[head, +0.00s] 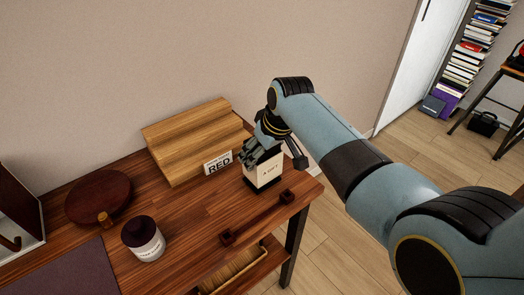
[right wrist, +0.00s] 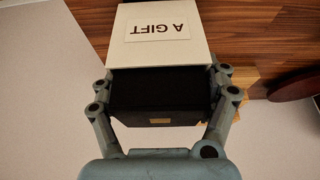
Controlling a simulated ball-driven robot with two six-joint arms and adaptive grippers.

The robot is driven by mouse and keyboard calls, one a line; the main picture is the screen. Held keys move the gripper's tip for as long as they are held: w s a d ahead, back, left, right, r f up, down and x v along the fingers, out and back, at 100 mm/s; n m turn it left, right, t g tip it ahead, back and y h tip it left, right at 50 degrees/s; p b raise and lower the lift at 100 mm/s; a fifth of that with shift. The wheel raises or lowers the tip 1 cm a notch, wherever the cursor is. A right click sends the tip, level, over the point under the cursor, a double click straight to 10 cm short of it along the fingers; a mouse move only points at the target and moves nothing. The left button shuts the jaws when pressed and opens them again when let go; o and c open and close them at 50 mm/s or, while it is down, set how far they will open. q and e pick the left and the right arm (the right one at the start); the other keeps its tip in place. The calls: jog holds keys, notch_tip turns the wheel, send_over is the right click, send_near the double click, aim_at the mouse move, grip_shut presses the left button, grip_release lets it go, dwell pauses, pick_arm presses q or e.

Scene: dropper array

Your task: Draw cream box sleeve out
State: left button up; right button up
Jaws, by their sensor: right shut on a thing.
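The cream box sleeve (head: 268,173), with a label reading "A GIFT", stands near the right end of the wooden table. A dark part shows under its lower edge. The fingers' exact contact is partly hidden. My left gripper is not in view.
A stepped wooden block (head: 190,137) and a "RED" sign (head: 218,163) stand left of the sleeve. A jar with a dark lid (head: 143,240), a round wooden board (head: 98,198) and a dark bar handle (head: 258,217) are on the table (head: 190,215). The table's right edge is close.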

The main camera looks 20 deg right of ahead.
jog(key=shift+r+p, duration=2.1)
jog(key=shift+r, duration=0.3)
notch_tip(320, 180, up, 10)
jog(key=shift+r, duration=0.1)
